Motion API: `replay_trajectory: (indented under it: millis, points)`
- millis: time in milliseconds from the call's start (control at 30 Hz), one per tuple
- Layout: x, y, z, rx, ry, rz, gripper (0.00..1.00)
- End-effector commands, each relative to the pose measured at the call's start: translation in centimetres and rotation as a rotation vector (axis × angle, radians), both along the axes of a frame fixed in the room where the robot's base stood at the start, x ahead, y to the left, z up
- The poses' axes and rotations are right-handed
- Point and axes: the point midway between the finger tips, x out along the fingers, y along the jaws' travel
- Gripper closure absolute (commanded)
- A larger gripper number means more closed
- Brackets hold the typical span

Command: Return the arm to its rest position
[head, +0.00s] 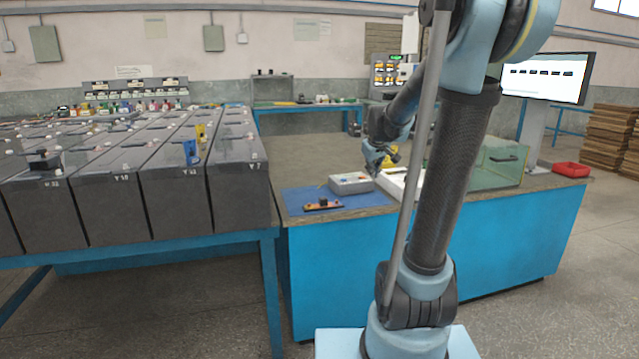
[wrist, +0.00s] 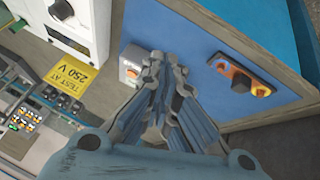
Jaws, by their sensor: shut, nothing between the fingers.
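My arm rises from its base in front of the workbench in the head view, and its forearm reaches down over the bench. My gripper (head: 374,170) is above the bench near the grey box. In the wrist view my gripper (wrist: 168,62) is shut, with its fingers together and nothing visible between them. Its tips appear over the edge of the blue mat (wrist: 205,45), beside a small grey device (wrist: 132,62) with an orange switch. An orange tool with a black knob (wrist: 240,78) lies apart on the mat.
Rows of dark batteries (head: 105,210) fill the table at left. The bench also holds a grey box (head: 350,183), a glass tank (head: 495,165) and a red tray (head: 571,170). A monitor (head: 545,78) stands behind. A yellow "TEST AT 250 V" label (wrist: 67,76) shows in the wrist view.

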Motion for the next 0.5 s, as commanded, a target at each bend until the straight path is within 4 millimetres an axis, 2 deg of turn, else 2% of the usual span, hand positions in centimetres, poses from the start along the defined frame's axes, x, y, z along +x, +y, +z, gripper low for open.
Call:
replay_trajectory:
  millis: [33, 100, 500]
  points:
    - [-2.0, -0.1, -0.2, 0.011, 0.016, -0.016, 1.0]
    - [-4.4, -0.1, -0.6, 0.028, 0.039, -0.04, 1.0]
    - [-17.8, -0.2, -4.3, 0.113, 0.172, -0.183, 1.0]
